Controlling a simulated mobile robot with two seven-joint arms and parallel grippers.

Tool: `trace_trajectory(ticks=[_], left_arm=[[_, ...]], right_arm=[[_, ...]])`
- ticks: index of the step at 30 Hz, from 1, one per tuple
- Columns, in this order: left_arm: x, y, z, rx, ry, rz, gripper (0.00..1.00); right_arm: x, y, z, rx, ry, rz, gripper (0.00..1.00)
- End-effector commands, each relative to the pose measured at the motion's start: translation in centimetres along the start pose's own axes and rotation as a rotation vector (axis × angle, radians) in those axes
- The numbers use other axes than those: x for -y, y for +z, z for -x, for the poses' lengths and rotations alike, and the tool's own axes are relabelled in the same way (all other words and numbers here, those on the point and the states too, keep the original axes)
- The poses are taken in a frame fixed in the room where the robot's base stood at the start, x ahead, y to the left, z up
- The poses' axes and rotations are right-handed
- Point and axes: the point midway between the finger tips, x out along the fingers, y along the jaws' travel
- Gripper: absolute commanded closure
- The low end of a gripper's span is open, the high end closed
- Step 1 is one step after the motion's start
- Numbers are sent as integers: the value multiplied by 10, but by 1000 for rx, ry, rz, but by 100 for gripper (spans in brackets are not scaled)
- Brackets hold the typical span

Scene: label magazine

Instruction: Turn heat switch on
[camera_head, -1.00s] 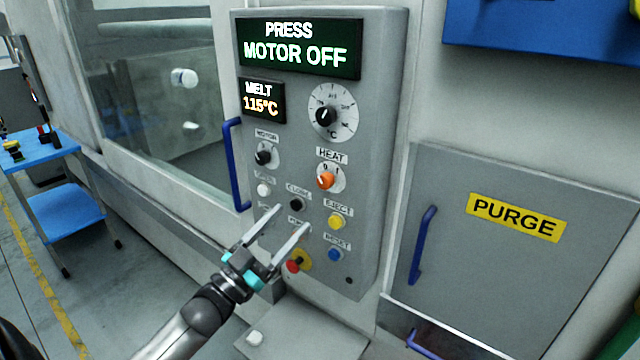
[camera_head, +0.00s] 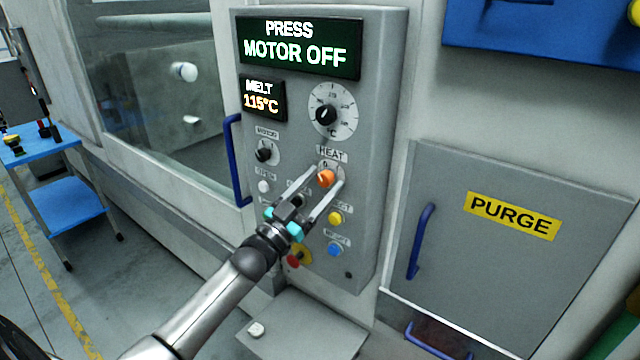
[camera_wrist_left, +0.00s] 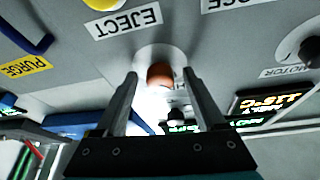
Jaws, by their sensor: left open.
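The orange heat switch (camera_head: 326,179) sits on the grey control panel (camera_head: 385,120) under the HEAT label. My left gripper (camera_head: 324,182) is open, with its two fingers reaching up to either side of the orange knob in the head view. In the left wrist view the knob (camera_wrist_left: 160,74) shows between the two fingertips (camera_wrist_left: 160,80). I cannot tell whether the fingers touch it. The display (camera_head: 300,47) reads PRESS MOTOR OFF, and the melt display (camera_head: 262,99) reads 115°C. My right gripper is not in view.
A black motor knob (camera_head: 264,155), a temperature dial (camera_head: 333,110), a yellow eject button (camera_head: 335,218), a blue reset button (camera_head: 335,249) and a red stop button (camera_head: 294,261) are close by. A blue handle (camera_head: 234,160) stands out left of the panel. A PURGE door (camera_head: 510,270) is at right.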

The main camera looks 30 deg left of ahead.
Motion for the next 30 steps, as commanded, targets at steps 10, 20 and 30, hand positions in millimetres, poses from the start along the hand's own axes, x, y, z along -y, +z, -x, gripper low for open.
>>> trace_trajectory(ticks=[10, 20, 30], left_arm=[[0, 0, 0, 0, 0, 0, 50], [0, 0, 0, 0, 0, 0, 87], [0, 0, 0, 0, 1, -1, 100]], right_arm=[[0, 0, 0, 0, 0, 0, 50], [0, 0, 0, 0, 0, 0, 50], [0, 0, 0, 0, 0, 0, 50]])
